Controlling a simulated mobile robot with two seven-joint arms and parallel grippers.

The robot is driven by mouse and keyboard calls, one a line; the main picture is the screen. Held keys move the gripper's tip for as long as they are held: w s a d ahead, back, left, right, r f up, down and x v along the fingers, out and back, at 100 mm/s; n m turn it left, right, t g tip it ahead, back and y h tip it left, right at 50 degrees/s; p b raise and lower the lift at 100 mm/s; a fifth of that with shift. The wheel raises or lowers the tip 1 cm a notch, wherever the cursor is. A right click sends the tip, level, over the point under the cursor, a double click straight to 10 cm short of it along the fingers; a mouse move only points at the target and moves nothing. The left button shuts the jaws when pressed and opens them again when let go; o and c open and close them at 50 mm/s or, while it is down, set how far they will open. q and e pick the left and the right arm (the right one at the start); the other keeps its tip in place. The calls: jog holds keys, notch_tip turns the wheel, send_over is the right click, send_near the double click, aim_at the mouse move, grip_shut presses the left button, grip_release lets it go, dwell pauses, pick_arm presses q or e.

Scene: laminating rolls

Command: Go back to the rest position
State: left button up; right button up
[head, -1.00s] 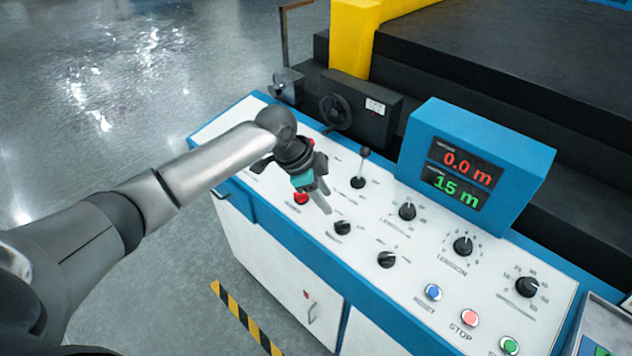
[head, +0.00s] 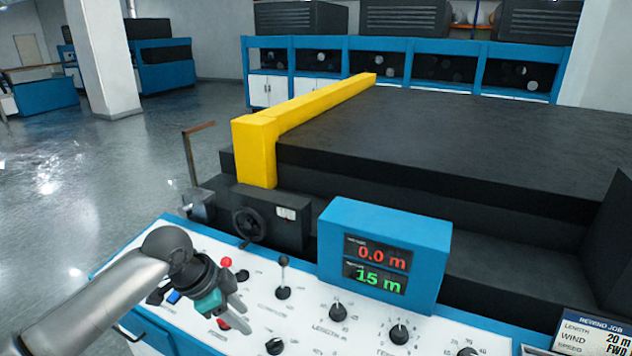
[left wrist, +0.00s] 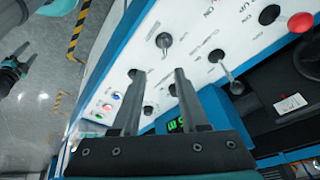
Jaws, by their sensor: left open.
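My left gripper (head: 238,312) is over the left part of the white control panel (head: 188,240) in the head view, its fingers pointing down and to the right. It is open and empty. In the left wrist view its two fingers (left wrist: 160,85) stand apart, with panel knobs and labels beyond them. A black lever (head: 283,278) and a red button (head: 226,262) are close to the gripper in the head view. I cannot tell the exact height of the fingers above the panel. My right gripper is not identifiable in the head view.
A blue display box (head: 385,240) reading 0.0 m and 15 m rises from the panel. Behind it are a handwheel (head: 248,225), a yellow beam (head: 255,150) and a large black machine bed (head: 450,140). Open grey floor (head: 130,160) lies to the left.

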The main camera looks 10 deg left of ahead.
pick_arm(q)
jog(key=s+d+f+n, duration=0.2)
jog(key=s+d+f, duration=0.2)
jog(key=s, duration=0.2)
jog(key=s+d+f+n, duration=0.2)
jog(key=s+d+f, duration=0.15)
jog(key=s, duration=0.35)
jog(key=s+a+n+y, duration=0.3)
jog(key=s+a+n, duration=0.2)
jog(key=s+n, duration=0.5)
jog(key=s+f+m+b, duration=0.3)
jog(key=f+b, duration=0.5)
jog(key=f, duration=2.1)
jog(key=s+a+f+g+b, duration=0.1)
jog(key=s+f+b, duration=0.2)
jog(key=s+f, duration=0.5)
jog(key=s+a+f+g+b, duration=0.1)
jog(key=s+f+b, duration=0.3)
jog(key=f, duration=1)
jog(key=s, duration=0.3)
jog(key=shift+s+a+f, duration=0.15)
jog(key=shift+s+a, duration=0.2)
jog(key=shift+s, duration=0.05)
